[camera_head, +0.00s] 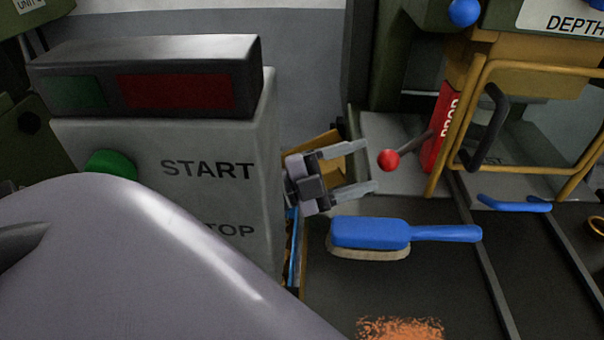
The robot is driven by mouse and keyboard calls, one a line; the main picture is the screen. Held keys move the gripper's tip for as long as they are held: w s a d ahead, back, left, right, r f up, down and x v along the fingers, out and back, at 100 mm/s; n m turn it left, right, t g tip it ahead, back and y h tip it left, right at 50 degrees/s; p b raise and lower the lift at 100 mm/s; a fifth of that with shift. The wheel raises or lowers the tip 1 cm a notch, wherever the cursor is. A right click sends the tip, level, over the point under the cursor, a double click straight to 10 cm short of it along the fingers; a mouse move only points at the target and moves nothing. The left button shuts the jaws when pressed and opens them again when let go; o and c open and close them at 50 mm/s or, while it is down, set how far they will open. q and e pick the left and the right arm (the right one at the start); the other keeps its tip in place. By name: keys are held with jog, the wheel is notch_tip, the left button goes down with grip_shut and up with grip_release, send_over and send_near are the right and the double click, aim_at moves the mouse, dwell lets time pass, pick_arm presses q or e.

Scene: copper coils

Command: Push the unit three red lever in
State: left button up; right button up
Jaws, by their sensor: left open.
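The red lever is a red ball knob (388,160) on a thin dark rod that runs up and right toward a red block marked PROP. No unit number shows beside it. My left gripper (368,167) is just left of the knob, its two fingers spread and pointing right. The gap between the fingers is empty. The knob appears just beyond the fingertips; whether they touch cannot be told. My right gripper does not show.
A grey START/STOP box (165,190) with a green button (112,164) stands at left. A blue brush (370,234) lies below the gripper. A yellow frame (470,130) and a blue handle (514,203) stand at right. Orange bits (400,328) lie at the bottom.

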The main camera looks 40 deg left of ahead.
pick_arm(q)
jog(key=r+v, duration=0.2)
jog(key=v, duration=0.6)
jog(key=shift+s+a, duration=0.35)
jog(key=shift+s, duration=0.05)
jog(key=shift+f, duration=0.15)
